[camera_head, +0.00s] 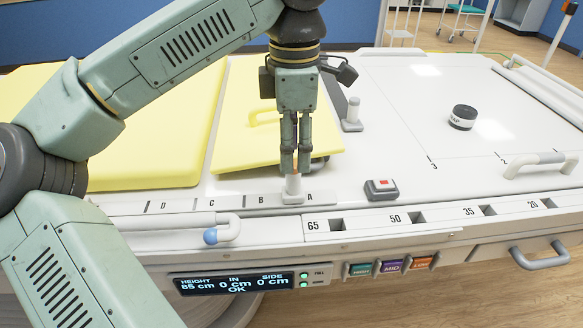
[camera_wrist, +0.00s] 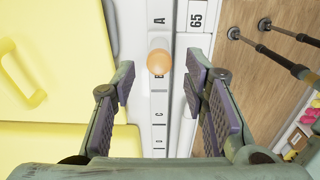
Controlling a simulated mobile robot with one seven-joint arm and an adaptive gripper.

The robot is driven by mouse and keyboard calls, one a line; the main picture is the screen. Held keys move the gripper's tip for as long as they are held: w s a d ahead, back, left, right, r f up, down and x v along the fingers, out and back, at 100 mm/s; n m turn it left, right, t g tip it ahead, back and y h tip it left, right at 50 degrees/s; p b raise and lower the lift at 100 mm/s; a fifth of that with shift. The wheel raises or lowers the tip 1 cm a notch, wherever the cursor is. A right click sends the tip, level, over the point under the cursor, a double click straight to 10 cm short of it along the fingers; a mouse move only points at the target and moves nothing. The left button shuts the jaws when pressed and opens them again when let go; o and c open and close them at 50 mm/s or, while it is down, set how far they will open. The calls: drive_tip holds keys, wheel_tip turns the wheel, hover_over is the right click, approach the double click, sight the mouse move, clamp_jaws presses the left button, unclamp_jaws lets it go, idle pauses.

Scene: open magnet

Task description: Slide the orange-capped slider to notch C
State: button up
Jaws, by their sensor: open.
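The slider's orange cap (camera_wrist: 159,61) shows in the wrist view between the two finger pads, with a visible gap on each side. In the head view its white post and base (camera_head: 292,196) stand on the lettered track (camera_head: 225,203), between the letters A and B. The cap is mostly hidden there behind the fingertips. My gripper (camera_head: 295,168) points down over the slider and is open and empty. In the wrist view its fingers (camera_wrist: 160,82) straddle the track. Notch C's letter (camera_head: 208,202) lies left of B, with D farther left.
A yellow pad with a handle (camera_head: 230,135) lies behind the track. The track left of the slider looks clear.

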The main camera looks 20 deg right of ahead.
sight(293, 181)
wheel_tip(293, 181, down, 6)
drive_tip(key=shift+r, duration=0.1)
drive_tip(key=shift+c, duration=0.3)
clamp_jaws()
idle(0.3)
idle(0.4)
